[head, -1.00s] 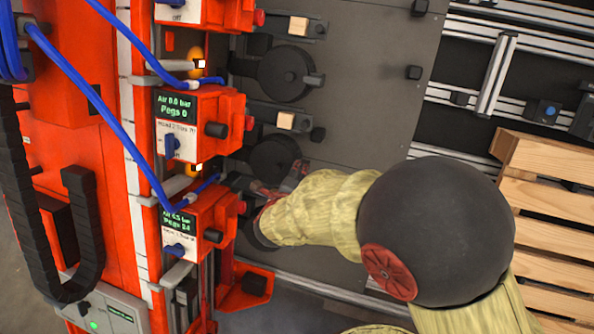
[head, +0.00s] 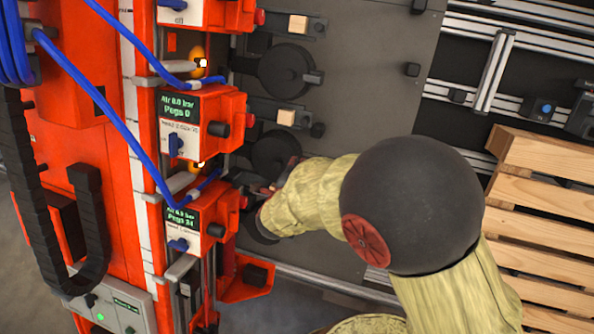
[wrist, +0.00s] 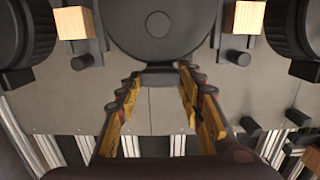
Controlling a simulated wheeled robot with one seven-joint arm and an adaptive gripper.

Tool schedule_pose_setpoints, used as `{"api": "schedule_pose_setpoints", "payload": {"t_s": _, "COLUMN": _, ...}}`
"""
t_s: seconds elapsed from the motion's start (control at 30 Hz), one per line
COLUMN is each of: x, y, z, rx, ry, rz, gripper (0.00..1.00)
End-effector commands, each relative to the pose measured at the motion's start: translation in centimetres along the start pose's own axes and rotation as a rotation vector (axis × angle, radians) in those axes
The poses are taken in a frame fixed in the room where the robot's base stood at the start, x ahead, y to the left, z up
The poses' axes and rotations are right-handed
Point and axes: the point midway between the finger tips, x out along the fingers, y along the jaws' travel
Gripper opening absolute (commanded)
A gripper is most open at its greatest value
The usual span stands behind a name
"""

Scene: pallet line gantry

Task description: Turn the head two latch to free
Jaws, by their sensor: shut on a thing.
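The head two latch is a dark round disc (head: 275,152) on the grey plate, level with the lower middle of the orange heads. In the wrist view the disc (wrist: 160,22) fills the top middle, with a short dark tab at its lower edge. My gripper (wrist: 159,80) has one finger on each side of that tab and is shut on it. In the head view my gripper (head: 279,178) is largely hidden by my tan sleeve, which also hides the tab. The middle head's display (head: 178,106) reads air 0.0 bar, pegs 0.
Another disc (head: 286,72) lies above, its tab pointing right. Blue hoses (head: 100,105) cross the orange heads at left. A wooden pallet (head: 540,200) stands at right.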

Motion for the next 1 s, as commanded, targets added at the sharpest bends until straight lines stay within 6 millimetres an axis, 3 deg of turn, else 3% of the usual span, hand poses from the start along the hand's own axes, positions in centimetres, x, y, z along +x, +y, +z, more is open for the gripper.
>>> {"api": "schedule_pose_setpoints", "payload": {"t_s": 0.03, "x": 0.0, "y": 0.1, "z": 0.0, "rx": -0.003, "ry": -0.001, "rz": 0.001, "gripper": 0.12}}
{"api": "schedule_pose_setpoints", "payload": {"t_s": 0.07, "x": 0.0, "y": 0.1, "z": 0.0, "rx": -0.003, "ry": -0.001, "rz": 0.001, "gripper": 0.39}}
{"api": "schedule_pose_setpoints", "payload": {"t_s": 0.17, "x": 0.0, "y": 0.1, "z": 0.0, "rx": -0.003, "ry": -0.001, "rz": 0.001, "gripper": 0.44}}
{"api": "schedule_pose_setpoints", "payload": {"t_s": 0.57, "x": -0.5, "y": 0.0, "z": 0.1, "rx": -0.001, "ry": -0.002, "rz": 0.000, "gripper": 0.45}}
{"api": "schedule_pose_setpoints", "payload": {"t_s": 0.67, "x": -1.8, "y": -0.1, "z": 0.2, "rx": 0.000, "ry": -0.004, "rz": -0.001, "gripper": 0.45}}
{"api": "schedule_pose_setpoints", "payload": {"t_s": 1.0, "x": -8.6, "y": -0.1, "z": 0.2, "rx": 0.000, "ry": -0.006, "rz": -0.001, "gripper": 0.45}}
